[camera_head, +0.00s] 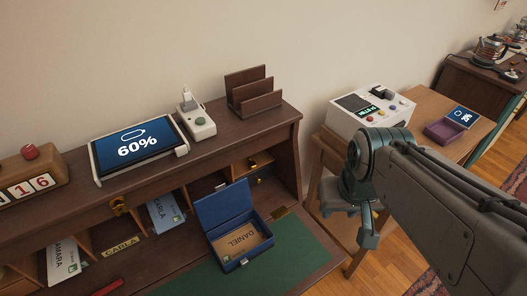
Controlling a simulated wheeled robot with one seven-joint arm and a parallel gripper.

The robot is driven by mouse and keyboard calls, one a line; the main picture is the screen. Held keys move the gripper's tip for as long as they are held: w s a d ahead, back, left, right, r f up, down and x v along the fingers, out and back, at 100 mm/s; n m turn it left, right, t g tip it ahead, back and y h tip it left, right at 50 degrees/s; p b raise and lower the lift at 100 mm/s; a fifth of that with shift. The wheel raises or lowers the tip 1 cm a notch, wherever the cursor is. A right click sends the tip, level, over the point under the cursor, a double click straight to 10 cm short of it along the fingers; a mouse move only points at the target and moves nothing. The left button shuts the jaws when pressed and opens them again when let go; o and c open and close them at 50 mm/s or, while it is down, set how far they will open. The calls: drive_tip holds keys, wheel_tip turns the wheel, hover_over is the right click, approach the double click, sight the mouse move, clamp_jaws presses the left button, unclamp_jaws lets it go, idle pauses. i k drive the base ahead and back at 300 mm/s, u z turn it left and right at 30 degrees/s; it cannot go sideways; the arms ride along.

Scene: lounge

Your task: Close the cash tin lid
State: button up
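A blue tin (232,262), which looks like the cash tin, sits on the green mat of the wooden desk. Its blue lid (222,204) stands open, raised at the back edge. A brown card marked "DANIEL" (240,241) lies inside. My gripper (368,240) hangs to the right of the desk, well apart from the tin and touching nothing that I can see. Its fingers are small and seen at an angle, so I cannot tell whether they are open.
Pigeonholes with name cards stand behind and left of the tin. A tablet (137,145), a small white device (196,124) and a brown rack (253,93) stand on top. A side table (424,105) holds a white machine (365,107) and a purple tray (444,131). The green mat (290,256) is clear right of the tin.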

sight(213, 210)
drive_tip(key=z, duration=0.75)
drive_tip(key=k, duration=0.7)
drive_tip(key=u, duration=1.25)
